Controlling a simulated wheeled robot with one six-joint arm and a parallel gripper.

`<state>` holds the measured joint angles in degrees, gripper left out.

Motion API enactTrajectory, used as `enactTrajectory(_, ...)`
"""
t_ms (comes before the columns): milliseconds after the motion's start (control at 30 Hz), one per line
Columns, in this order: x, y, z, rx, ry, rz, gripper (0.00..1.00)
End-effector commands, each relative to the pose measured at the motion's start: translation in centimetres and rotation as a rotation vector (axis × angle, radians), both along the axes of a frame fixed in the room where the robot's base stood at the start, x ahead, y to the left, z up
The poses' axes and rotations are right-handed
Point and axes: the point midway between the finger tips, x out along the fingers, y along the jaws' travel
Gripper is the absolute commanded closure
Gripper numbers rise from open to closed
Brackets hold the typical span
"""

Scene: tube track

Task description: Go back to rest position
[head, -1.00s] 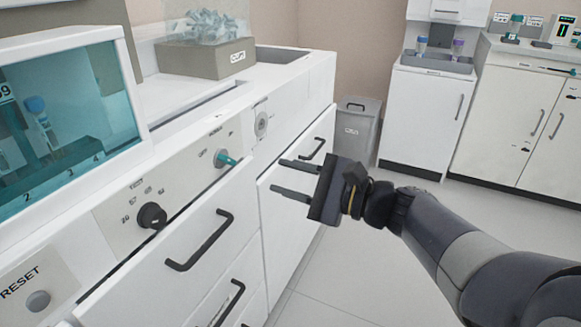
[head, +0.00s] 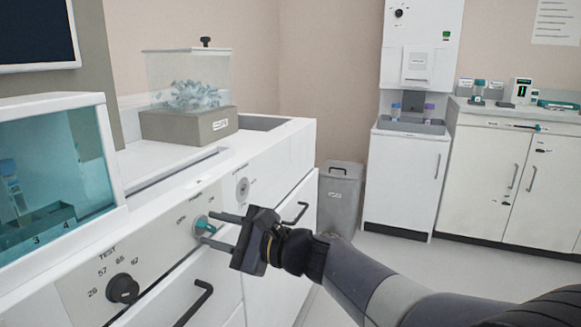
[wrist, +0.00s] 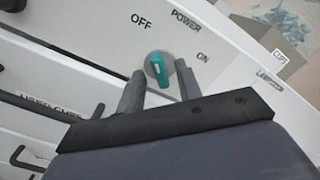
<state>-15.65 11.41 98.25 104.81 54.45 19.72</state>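My gripper (head: 210,230) is open and empty, its two fingers pointing at the front panel of the white machine. A teal power knob (head: 203,225) sits on that panel, close to the fingertips. The wrist view shows the teal knob (wrist: 160,70) between the lines of the two fingers, just past their tips, with the words OFF, POWER and ON around it. The knob's bar looks nearly upright there. I cannot tell whether a finger touches the knob.
The machine has a black dial (head: 122,289), a drawer handle (head: 195,303) and a glass-fronted chamber (head: 60,175). A clear bin of tubes (head: 190,85) stands on top. A grey waste bin (head: 340,200) and white cabinets (head: 500,170) stand beyond. Floor at the right is free.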

Motion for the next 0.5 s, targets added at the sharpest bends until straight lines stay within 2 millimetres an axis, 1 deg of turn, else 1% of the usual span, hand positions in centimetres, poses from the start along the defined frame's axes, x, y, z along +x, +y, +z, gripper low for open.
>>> enactTrajectory(333,0.0,-0.2,0.0,0.001,0.003,-0.001,0.66)
enactTrajectory(433,-0.2,-0.8,0.1,-0.001,0.000,-0.002,0.66)
enactTrajectory(500,-0.5,-1.6,0.2,-0.001,-0.001,-0.004,0.66)
